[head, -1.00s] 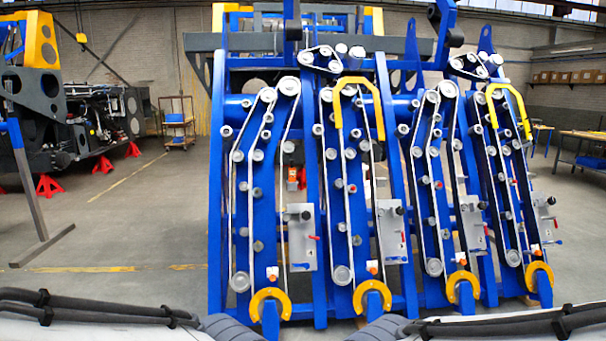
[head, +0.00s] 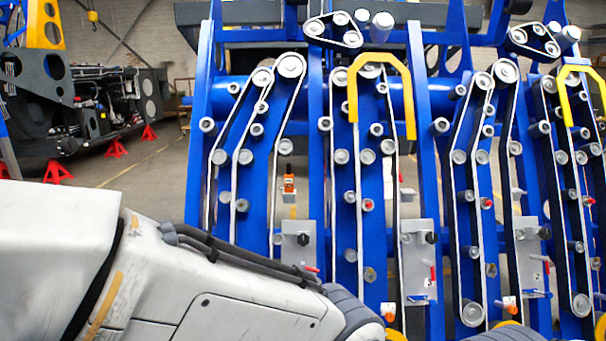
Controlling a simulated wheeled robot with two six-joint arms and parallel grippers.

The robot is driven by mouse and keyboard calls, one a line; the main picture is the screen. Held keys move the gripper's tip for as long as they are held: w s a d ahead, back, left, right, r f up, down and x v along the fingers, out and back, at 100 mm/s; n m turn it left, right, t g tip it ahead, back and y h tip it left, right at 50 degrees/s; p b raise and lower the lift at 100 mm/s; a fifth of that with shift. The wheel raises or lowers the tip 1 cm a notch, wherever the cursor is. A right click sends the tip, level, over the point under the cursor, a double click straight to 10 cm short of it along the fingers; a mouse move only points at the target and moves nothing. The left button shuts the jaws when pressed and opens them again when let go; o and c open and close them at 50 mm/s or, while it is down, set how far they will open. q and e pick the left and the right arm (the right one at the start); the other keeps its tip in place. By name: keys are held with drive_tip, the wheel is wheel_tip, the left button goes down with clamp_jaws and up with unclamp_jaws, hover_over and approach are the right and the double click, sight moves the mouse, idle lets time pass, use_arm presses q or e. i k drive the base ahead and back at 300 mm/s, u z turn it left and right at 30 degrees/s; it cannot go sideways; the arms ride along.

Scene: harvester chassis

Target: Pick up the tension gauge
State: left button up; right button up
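I cannot surely pick out the tension gauge. A small orange device (head: 289,184) shows in the gap between two blue roller panels, left of centre; it may be the gauge, but it is too small to tell. My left arm comes in from the left, a large white link with black cables, and covers the lower left of the view. Its gripper does not show. My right gripper does not show either. Whatever lies behind and below my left arm is hidden.
The blue harvester chassis (head: 259,165) with belts and rollers fills the centre and right. Yellow hooped guards (head: 408,95) and grey plates with levers (head: 418,255) stick out from it. Red stands (head: 57,170) are on the floor at left, under a dark machine (head: 60,95).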

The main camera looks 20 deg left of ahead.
sight(289, 177)
drive_tip(key=u, duration=0.55)
drive_tip(key=i, duration=1.4)
drive_tip(key=u, duration=0.95)
drive_tip(key=i, duration=0.35)
drive_tip(key=u, duration=0.25)
